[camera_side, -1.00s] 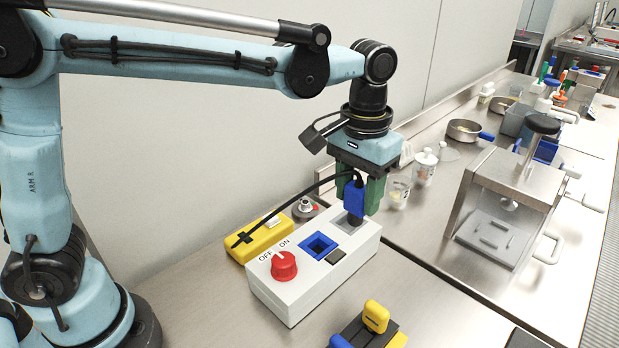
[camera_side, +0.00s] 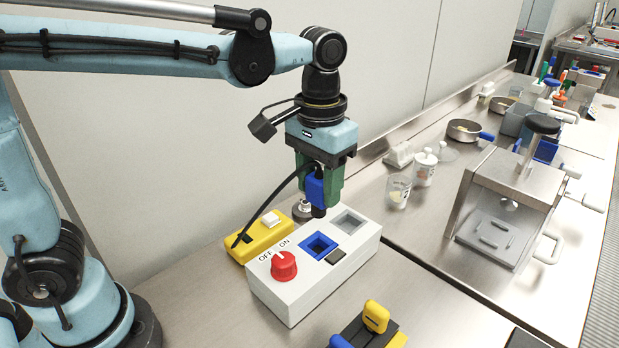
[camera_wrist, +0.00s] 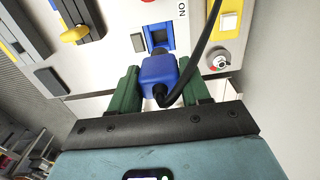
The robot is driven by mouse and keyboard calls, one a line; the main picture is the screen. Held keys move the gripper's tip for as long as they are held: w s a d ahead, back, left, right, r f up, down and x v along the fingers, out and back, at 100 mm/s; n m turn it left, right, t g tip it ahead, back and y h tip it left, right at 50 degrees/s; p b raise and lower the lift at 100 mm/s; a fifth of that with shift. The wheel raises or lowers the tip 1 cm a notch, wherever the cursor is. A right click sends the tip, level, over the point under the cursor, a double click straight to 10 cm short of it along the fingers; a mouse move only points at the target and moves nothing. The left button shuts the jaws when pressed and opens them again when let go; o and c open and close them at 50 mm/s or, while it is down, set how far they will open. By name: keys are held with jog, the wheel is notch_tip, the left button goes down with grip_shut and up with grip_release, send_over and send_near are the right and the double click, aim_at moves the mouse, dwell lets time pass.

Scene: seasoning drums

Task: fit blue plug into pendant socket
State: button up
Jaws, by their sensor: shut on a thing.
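The blue plug (camera_side: 314,188) is held between the green fingers of my gripper (camera_side: 320,196), its dark end pointing down. It hangs above the back edge of the white box (camera_side: 300,295), clear of it. In the wrist view the plug (camera_wrist: 159,72) sits between both fingers, just short of the blue socket (camera_wrist: 160,36). A black cable (camera_side: 270,205) runs from the plug to the yellow box (camera_side: 262,240). Which part is called the pendant I cannot tell.
A red knob (camera_side: 284,265) marked OFF and ON and a dark square (camera_side: 336,256) are on the white box. A metal fitting (camera_side: 302,209) stands behind it. Yellow and blue handled parts (camera_side: 376,317) lie in front. A steel press (camera_side: 510,200) stands at right.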

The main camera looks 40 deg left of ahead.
aim_at(320, 177)
jog(key=shift+f, duration=2.9)
jog(key=shift+f, duration=1.65)
jog(key=o, duration=1.1)
jog(key=shift+o, duration=0.2)
notch_tip(320, 177, up, 12)
jog(key=shift+r, duration=0.1)
